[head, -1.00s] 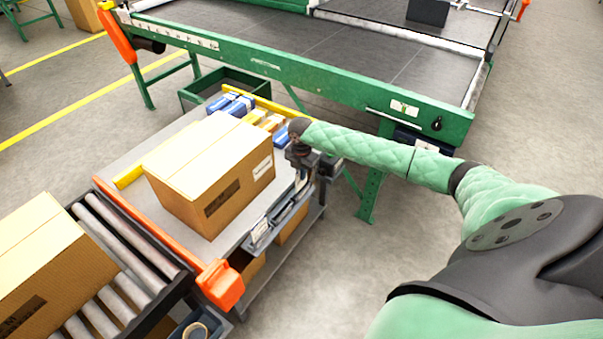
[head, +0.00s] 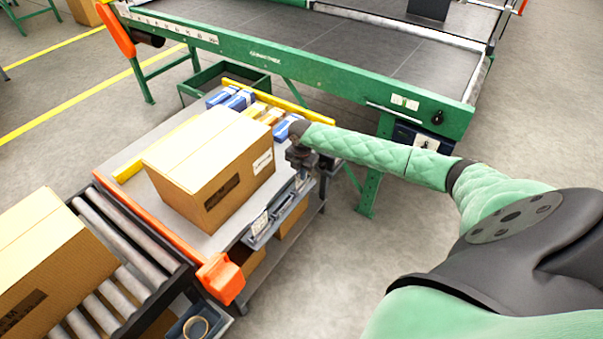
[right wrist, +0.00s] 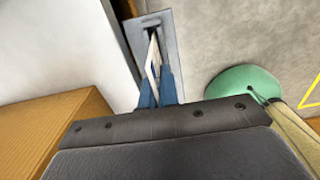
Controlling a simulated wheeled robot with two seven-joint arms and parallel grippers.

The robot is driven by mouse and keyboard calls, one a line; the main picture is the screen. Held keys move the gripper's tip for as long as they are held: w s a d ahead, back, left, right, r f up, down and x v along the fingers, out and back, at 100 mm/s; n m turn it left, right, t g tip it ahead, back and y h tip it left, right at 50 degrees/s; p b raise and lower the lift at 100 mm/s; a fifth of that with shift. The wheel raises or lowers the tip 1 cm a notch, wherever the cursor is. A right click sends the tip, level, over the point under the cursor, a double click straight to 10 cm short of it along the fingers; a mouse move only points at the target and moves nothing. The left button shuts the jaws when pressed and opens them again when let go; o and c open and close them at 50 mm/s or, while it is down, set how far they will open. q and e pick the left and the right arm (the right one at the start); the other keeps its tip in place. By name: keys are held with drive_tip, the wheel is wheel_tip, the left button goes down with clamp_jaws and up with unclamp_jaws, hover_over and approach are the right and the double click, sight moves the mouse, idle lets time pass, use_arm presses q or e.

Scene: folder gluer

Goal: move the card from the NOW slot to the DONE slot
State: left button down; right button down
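My right gripper (head: 301,172) points down over the far end of the grey card rack (head: 268,229) on the table's right edge. In the right wrist view, the blue fingers of my right gripper (right wrist: 157,78) stand close together on either side of a thin white card (right wrist: 153,57), seen nearly edge-on. The grey rack (right wrist: 168,25) lies just beyond them. I cannot tell whether the fingers press on the card. Another white card or label (head: 260,223) shows at the rack's near end. Slot lettering is too small to read. My left gripper is not in view.
A large cardboard box (head: 210,168) stands on the table, left of the rack. Blue and orange small packs (head: 235,100) lie behind it. A roller conveyor (head: 125,238) with another box is at left. The green machine (head: 300,70) is behind. Floor at right is clear.

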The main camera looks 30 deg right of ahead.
drive_tip(key=c, duration=1.6)
unclamp_jaws()
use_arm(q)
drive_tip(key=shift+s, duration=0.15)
use_arm(e)
drive_tip(key=shift+r, duration=0.15)
drive_tip(key=shift+r, duration=0.3)
wheel_tip(320, 180, up, 4)
drive_tip(key=shift+f+b, duration=0.15)
drive_tip(key=shift+b, duration=0.35)
wheel_tip(320, 180, up, 2)
drive_tip(key=shift+r, duration=0.6)
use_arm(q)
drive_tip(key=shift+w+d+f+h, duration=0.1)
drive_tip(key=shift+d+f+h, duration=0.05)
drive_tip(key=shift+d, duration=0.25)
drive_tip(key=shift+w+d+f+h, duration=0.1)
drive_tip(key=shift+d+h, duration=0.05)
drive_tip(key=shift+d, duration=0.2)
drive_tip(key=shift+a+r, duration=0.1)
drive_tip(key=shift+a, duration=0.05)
